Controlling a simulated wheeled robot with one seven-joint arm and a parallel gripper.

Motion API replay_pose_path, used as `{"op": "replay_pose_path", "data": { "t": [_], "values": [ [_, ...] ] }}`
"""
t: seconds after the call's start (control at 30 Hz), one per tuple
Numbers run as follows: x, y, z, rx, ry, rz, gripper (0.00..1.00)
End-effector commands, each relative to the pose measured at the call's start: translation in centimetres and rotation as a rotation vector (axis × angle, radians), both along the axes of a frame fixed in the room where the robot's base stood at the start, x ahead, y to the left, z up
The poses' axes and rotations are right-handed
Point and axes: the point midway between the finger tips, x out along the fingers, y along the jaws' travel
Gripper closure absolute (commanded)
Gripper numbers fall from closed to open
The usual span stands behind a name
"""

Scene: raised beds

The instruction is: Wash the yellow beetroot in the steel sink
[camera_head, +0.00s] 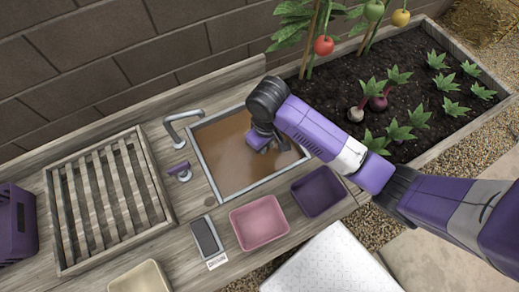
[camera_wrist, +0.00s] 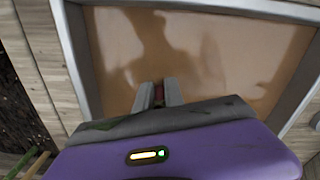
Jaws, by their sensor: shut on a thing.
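The steel sink (camera_head: 205,165) is set in the wooden counter, with brown, reflecting water or a brown floor inside. My gripper (camera_head: 266,148) is over or in the sink, pointing down. In the wrist view my gripper (camera_wrist: 158,86) is shut on a small dark red thing (camera_wrist: 159,96), perhaps a stem. I cannot make out a yellow root; whatever hangs below the fingers is hidden. The steel tap (camera_head: 178,120) stands at the sink's left, with a purple lever (camera_head: 179,169) near it.
A slatted rack (camera_head: 150,180) lies left of the sink. A pink tub (camera_head: 258,222), a purple tub (camera_head: 318,191) and a cream tub (camera_head: 140,279) stand in front. A dark pad (camera_head: 206,236) lies near a label. Leafy roots grow in the soil bed (camera_head: 410,75) at the right.

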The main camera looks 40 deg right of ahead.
Motion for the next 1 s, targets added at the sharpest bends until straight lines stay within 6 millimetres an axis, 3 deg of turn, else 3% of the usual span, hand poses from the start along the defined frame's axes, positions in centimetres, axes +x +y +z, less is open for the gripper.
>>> {"op": "replay_pose_path", "data": {
  "t": [0.43,1.0],
  "values": [
    [-0.1,-0.2,0.1,0.0,0.0,0.002,1.0],
    [0.7,3.8,0.2,0.001,0.001,0.002,1.0]
  ]
}}
